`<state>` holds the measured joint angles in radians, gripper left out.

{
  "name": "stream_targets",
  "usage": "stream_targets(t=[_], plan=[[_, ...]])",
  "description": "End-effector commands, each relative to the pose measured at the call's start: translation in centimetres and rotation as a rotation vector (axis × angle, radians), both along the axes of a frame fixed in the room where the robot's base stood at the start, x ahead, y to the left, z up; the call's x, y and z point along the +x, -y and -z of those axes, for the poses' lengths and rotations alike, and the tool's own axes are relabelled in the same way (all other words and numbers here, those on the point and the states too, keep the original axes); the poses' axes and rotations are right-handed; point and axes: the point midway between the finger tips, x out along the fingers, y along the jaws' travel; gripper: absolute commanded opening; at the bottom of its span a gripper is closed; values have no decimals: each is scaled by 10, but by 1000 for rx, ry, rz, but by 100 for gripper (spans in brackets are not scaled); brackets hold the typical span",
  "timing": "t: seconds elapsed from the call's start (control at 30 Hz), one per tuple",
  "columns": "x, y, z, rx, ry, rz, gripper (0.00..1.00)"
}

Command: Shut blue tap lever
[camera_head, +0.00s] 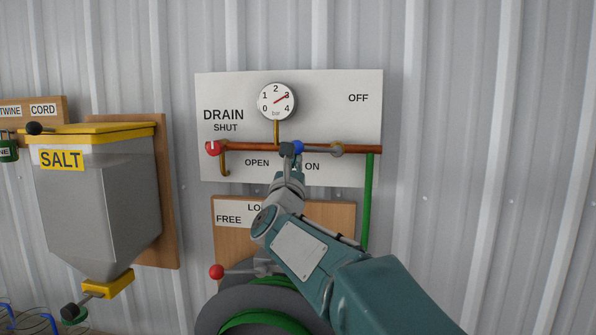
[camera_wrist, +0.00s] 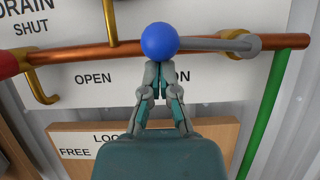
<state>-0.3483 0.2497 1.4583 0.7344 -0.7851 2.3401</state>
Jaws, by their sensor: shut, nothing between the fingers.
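The blue tap lever has a blue ball knob (camera_wrist: 160,41) on a grey rod that runs right to a round valve body (camera_wrist: 246,45) on the copper pipe. The rod lies nearly level, along the pipe. The knob also shows in the head view (camera_head: 298,147), partly behind my gripper, between the OPEN and ON labels. My gripper (camera_wrist: 158,68) has its fingertips together, empty, just below the knob in the wrist view. Whether the tips touch the knob I cannot tell. In the head view my gripper (camera_head: 288,150) overlaps the pipe and the knob's left side.
A red knob (camera_head: 213,148) sits at the pipe's left end. A pressure gauge (camera_head: 277,101) stands above the pipe, and a green hose (camera_head: 368,200) hangs at right. Below are a wooden LOCK/FREE board (camera_head: 335,212) and a hose reel (camera_head: 235,308). A salt hopper (camera_head: 95,200) hangs left.

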Motion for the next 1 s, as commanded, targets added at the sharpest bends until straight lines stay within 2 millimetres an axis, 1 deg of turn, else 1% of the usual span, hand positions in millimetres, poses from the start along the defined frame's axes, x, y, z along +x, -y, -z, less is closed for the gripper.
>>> stream_targets(t=[0.3, 0.53, 0.77, 1.0], plan=[[0, -3, -24, 250, 53, -2, 0], [-1, 0, -43, 466, 94, -1, 0], [-2, 7, -60, 681, 136, 0, 0], [-4, 19, -77, 906, 181, 0, 0]])
